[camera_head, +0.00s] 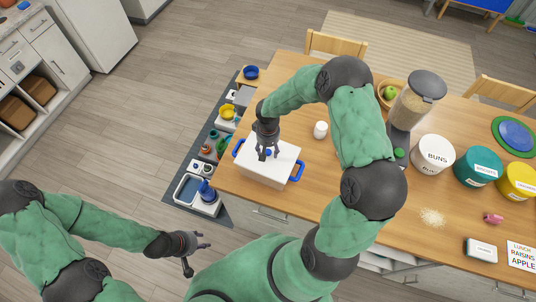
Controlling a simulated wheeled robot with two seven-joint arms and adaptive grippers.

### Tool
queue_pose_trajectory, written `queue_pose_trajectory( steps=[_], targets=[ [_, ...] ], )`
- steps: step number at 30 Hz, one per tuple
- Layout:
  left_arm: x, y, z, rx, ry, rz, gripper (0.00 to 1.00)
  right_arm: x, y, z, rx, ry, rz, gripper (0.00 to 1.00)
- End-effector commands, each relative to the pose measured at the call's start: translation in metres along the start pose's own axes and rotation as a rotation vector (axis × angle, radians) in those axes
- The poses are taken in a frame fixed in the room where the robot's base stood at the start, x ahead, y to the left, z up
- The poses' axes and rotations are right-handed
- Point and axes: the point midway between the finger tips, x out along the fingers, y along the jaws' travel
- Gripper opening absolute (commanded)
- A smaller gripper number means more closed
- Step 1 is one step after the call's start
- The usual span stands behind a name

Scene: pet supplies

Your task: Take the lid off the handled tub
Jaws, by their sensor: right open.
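The handled tub (262,181) is white with blue handles at its left and right ends. It stands at the left end of the wooden table. Its white lid (287,156) is on top, with a small blue knob partly hidden by my gripper. My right gripper (267,157) points down over the middle of the lid, its open fingers close around or just above the knob; I cannot tell if they touch it. My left gripper (197,254) is open and empty, low in front of the table's left end, away from the tub.
A white jar (320,130) stands right of the tub. A dispenser (415,100), a fruit bowl (381,97), a BUNS canister (433,157), and teal (478,168) and yellow (518,181) canisters stand further right.

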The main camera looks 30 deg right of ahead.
Motion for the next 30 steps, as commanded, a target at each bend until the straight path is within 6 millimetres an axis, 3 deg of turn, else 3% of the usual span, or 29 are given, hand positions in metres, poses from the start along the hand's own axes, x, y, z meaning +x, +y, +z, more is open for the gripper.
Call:
queue_pose_trajectory(
  steps=[5, 12, 13, 19, 30],
  targets=[
    [-0.002, 0.001, 0.0, 0.0, 0.001, 0.0, 0.4, 0.016, 0.0, -0.001, 0.001, 0.001, 0.0, 0.58],
    [-0.002, 0.001, 0.0, 0.0, 0.0, 0.0, 0.4, 0.018, 0.0, -0.002, 0.001, 0.003, 0.0, 0.58],
    [-0.002, 0.001, 0.0, 0.0, 0.0, 0.0, 0.4, 0.018, 0.0, -0.002, 0.001, 0.003, 0.0, 0.55],
    [-0.002, 0.001, 0.0, 0.0, 0.0, 0.0, 0.4, 0.018, 0.0, -0.002, 0.001, 0.003, 0.0, 0.0],
    [-0.002, 0.001, 0.0, 0.0, 0.0, 0.0, 0.4, 0.016, 0.001, -0.002, 0.001, 0.004, 0.0, 0.0]
  ],
)
